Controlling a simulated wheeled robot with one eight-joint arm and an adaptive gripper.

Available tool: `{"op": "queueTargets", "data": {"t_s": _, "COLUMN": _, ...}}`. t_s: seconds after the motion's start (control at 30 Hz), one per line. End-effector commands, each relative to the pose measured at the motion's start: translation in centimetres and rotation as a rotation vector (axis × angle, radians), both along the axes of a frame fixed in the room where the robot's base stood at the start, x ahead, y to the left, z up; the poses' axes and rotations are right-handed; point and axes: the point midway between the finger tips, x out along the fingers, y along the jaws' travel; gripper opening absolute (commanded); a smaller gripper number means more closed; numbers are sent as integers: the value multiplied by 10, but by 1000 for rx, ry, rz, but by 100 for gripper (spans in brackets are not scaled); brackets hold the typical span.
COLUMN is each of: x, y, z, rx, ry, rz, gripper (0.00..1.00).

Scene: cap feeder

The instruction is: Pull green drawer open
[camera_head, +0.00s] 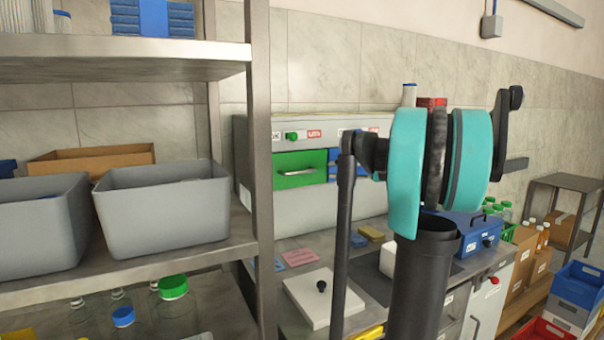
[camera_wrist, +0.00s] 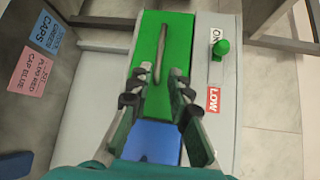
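The green drawer (camera_head: 297,180) is in the front of a grey cabinet (camera_head: 345,200), with a horizontal metal handle (camera_head: 296,171). Its front looks about flush with the cabinet. In the wrist view the picture is turned, and the green drawer (camera_wrist: 178,40) fills the upper middle, with the handle (camera_wrist: 160,45) running lengthwise. My gripper (camera_wrist: 157,88) is open. Its two fingers stand apart near the lower end of the handle, and I cannot tell whether they touch it. In the head view my arm is in front of the cabinet's right part, and my fingers cannot be made out.
A blue drawer (camera_wrist: 153,142) adjoins the green one. A green knob (camera_wrist: 221,47) sticks out beside it. A metal shelf post (camera_head: 259,170) stands close left of the drawer, with grey bins (camera_head: 165,213) on the shelf.

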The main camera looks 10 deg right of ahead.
Motion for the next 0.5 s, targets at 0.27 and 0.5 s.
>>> {"op": "queueTargets", "data": {"t_s": 0.27, "x": 24, "y": 51, "z": -8, "rx": -1, "ry": 0, "rz": 4, "gripper": 19}}
{"op": "queueTargets", "data": {"t_s": 0.5, "x": 42, "y": 86, "z": -14, "rx": -1, "ry": 0, "rz": 3, "gripper": 19}}
